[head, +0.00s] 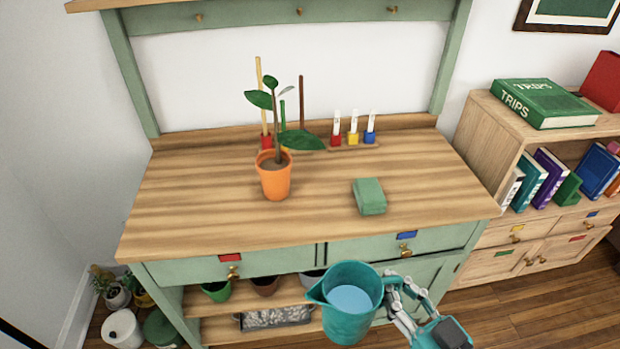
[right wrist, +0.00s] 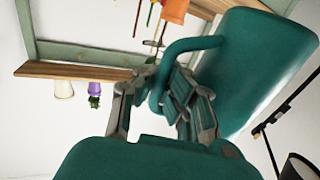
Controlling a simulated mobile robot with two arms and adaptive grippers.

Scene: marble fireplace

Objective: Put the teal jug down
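The teal jug (head: 345,322) is upright, with pale blue liquid inside, in front of the bench at the bottom of the head view. My right gripper (head: 397,292) is shut on its handle, at the jug's right side. In the right wrist view the teal jug (right wrist: 262,70) fills the upper right, and the gripper fingers (right wrist: 165,105) close around its handle. The wooden bench top (head: 210,205) lies beyond and above the jug in the picture. My left gripper shows in neither view.
An orange plant pot (head: 275,180) and a green block (head: 369,196) stand on the bench. Small coloured stands with tubes (head: 353,136) line its back. The bench's front left and front right are clear. A bookshelf (head: 490,140) stands to the right.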

